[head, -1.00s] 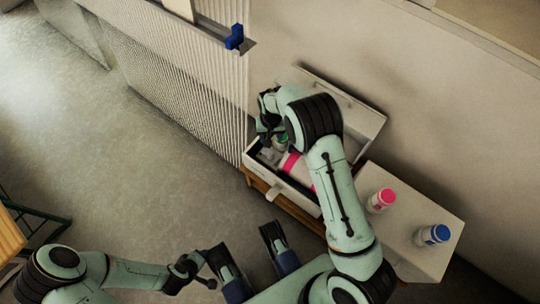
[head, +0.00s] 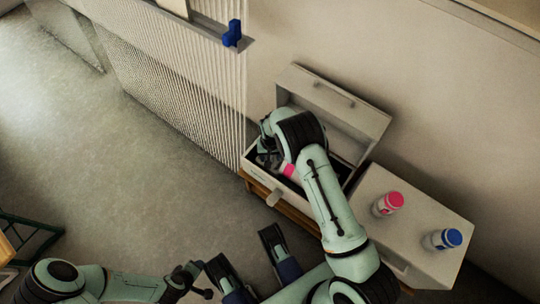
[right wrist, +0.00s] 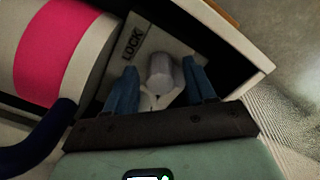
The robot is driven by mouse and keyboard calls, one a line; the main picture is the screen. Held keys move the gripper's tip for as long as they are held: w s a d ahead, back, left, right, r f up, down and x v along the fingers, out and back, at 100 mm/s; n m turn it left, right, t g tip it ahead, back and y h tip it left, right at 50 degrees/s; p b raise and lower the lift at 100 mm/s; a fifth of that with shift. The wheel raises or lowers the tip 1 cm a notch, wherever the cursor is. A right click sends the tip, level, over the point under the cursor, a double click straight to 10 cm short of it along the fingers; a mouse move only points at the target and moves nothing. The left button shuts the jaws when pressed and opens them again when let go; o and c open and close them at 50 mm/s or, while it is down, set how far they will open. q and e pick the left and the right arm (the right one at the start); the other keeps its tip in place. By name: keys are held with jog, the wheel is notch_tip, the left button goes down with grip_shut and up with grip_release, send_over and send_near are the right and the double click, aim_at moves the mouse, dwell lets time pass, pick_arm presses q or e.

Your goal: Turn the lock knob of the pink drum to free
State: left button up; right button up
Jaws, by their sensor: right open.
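The pink drum, a white cylinder with a pink band, lies in an open white box; part of the band (head: 289,171) shows beneath my right arm. In the right wrist view the drum (right wrist: 52,48) fills the upper left. The grey lock knob (right wrist: 160,73) stands on a light plate marked LOCK (right wrist: 134,42), beside the drum. My right gripper (right wrist: 163,80) is open, its blue fingers on either side of the knob; I cannot tell whether they touch it. In the head view this gripper (head: 267,158) reaches into the box. My left gripper (head: 243,258) is open and empty, low in the picture.
The box's raised lid (head: 335,100) stands behind my right arm. A blue object (head: 232,33) sits on a ledge. Open floor lies at left.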

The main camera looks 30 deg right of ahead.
grip_shut()
jog(key=shift+n, duration=0.4)
pick_arm(q)
jog(key=shift+s+f, duration=0.2)
jog(key=shift+s, duration=0.05)
pick_arm(e)
grip_release()
notch_tip(320, 180, up, 7)
jog(key=shift+f+p, duration=0.15)
jog(key=shift+p, duration=0.75)
pick_arm(q)
jog(key=r, duration=0.1)
jog(key=d+r+p, duration=0.1)
jog(key=r, duration=0.1)
jog(key=d+r, duration=0.1)
jog(key=r, duration=0.1)
jog(key=shift+s+p, duration=0.15)
jog(key=shift+p, duration=0.15)
pick_arm(e)
notch_tip(320, 180, up, 7)
jog(key=shift+f, duration=0.15)
pick_arm(q)
jog(key=shift+s, duration=0.1)
pick_arm(e)
jog(key=shift+s, duration=0.1)
